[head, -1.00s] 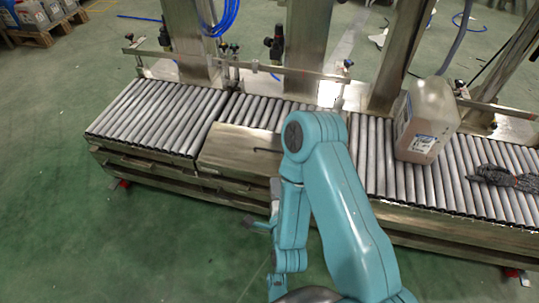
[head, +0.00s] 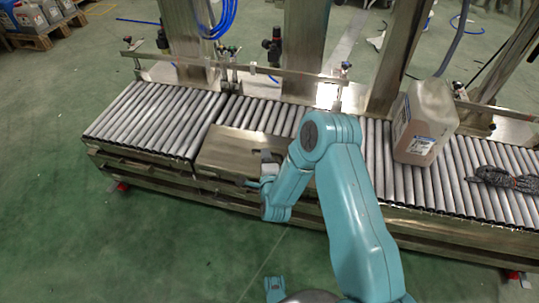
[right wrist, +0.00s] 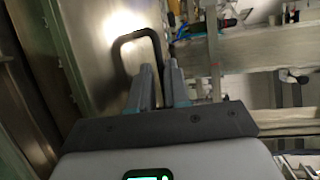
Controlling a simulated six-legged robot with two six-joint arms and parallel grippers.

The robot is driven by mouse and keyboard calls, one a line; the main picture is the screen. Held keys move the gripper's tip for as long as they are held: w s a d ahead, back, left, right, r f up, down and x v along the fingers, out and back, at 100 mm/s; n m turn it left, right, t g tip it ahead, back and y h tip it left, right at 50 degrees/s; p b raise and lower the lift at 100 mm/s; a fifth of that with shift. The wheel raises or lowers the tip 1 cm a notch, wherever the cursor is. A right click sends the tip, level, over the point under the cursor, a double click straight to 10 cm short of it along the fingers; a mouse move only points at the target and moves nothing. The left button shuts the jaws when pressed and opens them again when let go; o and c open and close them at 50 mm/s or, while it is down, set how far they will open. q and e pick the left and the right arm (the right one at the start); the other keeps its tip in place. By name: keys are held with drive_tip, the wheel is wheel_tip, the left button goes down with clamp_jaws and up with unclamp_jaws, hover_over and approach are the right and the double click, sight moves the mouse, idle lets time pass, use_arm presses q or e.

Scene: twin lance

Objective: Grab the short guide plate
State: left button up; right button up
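The short guide plate (head: 235,148) is a flat metal plate at the front of the roller conveyor, between two roller sections. It also shows in the right wrist view (right wrist: 85,35), with its black bent handle (right wrist: 120,48) standing out from it. My right gripper (head: 256,183) is at the plate's front edge, and its arm hides the plate's right part in the head view. In the right wrist view, its two fingers (right wrist: 160,75) are a little apart with a narrow gap. One leg of the handle lies at the fingertips; firm contact cannot be told.
A plastic jug (head: 425,122) stands on the right rollers, with a dark bundle (head: 503,179) to its right. A metal rail (head: 280,72) and posts run behind the rollers. The green floor (head: 110,245) in front is clear.

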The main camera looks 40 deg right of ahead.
drive_tip(key=shift+w+d+f, duration=0.15)
drive_tip(key=shift+w+d, duration=0.2)
drive_tip(key=shift+w, duration=0.25)
clamp_jaws()
idle(0.9)
drive_tip(key=shift+r, duration=0.2)
